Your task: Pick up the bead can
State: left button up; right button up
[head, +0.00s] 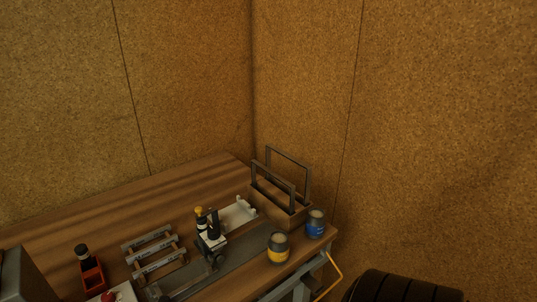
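Two small grey cans stand upright near the right corner of the wooden workbench. One can (277,249) has a yellow band and a pale top. The other can (315,224) has a blue band and stands a little behind and to the right of it, apart from it. I cannot tell which of them is the bead can, as no label is readable. Neither of my grippers is in the head view, and nothing is seen touching the cans.
A wooden box with upright metal frames (281,203) stands close behind the cans. A dark device on a grey rail (212,236) and a metal rack (152,250) are to the left. A red holder (92,275) stands further left. A black tire (405,287) is at lower right.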

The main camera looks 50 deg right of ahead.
aim_at(315, 219)
jog(key=z, duration=2.1)
jog(key=u, duration=0.4)
jog(key=j+u, duration=0.15)
jog(key=u, duration=0.7)
jog(key=j+u, duration=0.1)
jog(key=u, duration=0.35)
jog(key=j+u, duration=0.1)
jog(key=u, duration=0.3)
jog(key=z, duration=2.2)
jog(key=i+l+u, duration=0.15)
jog(key=l, duration=0.2)
jog(key=i+l+u, duration=0.1)
jog(key=l, duration=0.3)
jog(key=i+l+u, duration=0.15)
jog(key=l, duration=0.2)
jog(key=i+l+u, duration=0.15)
jog(key=l, duration=0.25)
